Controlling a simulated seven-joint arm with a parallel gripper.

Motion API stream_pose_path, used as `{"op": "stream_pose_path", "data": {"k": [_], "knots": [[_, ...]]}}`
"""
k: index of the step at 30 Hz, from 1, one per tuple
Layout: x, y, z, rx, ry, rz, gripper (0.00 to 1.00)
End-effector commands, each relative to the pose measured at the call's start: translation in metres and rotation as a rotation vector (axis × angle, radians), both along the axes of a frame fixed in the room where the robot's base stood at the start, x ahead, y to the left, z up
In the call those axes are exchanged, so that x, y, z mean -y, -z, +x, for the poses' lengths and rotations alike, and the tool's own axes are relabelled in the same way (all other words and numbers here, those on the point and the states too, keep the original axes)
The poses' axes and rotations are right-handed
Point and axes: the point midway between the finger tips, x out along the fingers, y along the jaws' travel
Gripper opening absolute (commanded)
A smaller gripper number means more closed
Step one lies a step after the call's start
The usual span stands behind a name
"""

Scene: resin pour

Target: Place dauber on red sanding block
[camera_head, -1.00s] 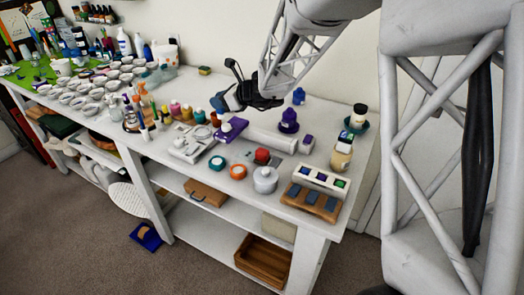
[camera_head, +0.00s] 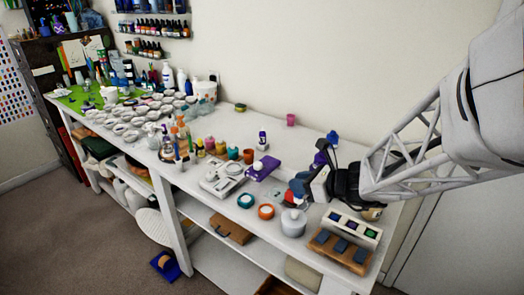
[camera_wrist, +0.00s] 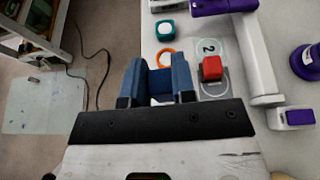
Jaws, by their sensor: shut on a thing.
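The red sanding block (camera_wrist: 212,68) lies on a grey plate marked "2" in the wrist view. In the head view the red block (camera_head: 289,196) shows only partly beside my fingers. My gripper (camera_wrist: 157,78) has two blue fingers shut on a dark blue piece, which I take to be the dauber (camera_wrist: 160,84). Most of the dauber is hidden between the fingers. In the wrist view the fingers are left of the red block and apart from it in the picture. In the head view my gripper (camera_head: 298,187) is low over the front right of the bench, and its height above the block is unclear.
An orange ring (camera_head: 266,211), a teal round tub (camera_head: 246,200) and a grey lidded pot (camera_head: 293,222) stand close by. A wooden tray with grey blocks (camera_head: 338,249) is at the right front. A purple piece (camera_head: 264,168) lies behind. The bench's back strip is mostly clear.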

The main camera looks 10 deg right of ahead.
Motion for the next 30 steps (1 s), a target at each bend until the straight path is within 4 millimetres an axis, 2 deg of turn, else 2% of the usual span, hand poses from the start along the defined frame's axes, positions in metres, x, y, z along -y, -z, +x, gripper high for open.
{"op": "stream_pose_path", "data": {"k": [1,6,12,25,30], "knots": [[0.003,0.001,-0.011,0.001,0.006,0.0,0.02],[0.006,0.007,-0.036,0.0,0.018,0.002,0.02],[0.007,0.01,-0.051,-0.001,0.022,0.003,0.02],[0.007,0.011,-0.052,0.0,0.023,0.003,0.02],[0.007,0.011,-0.045,-0.001,0.022,0.003,0.02]]}}
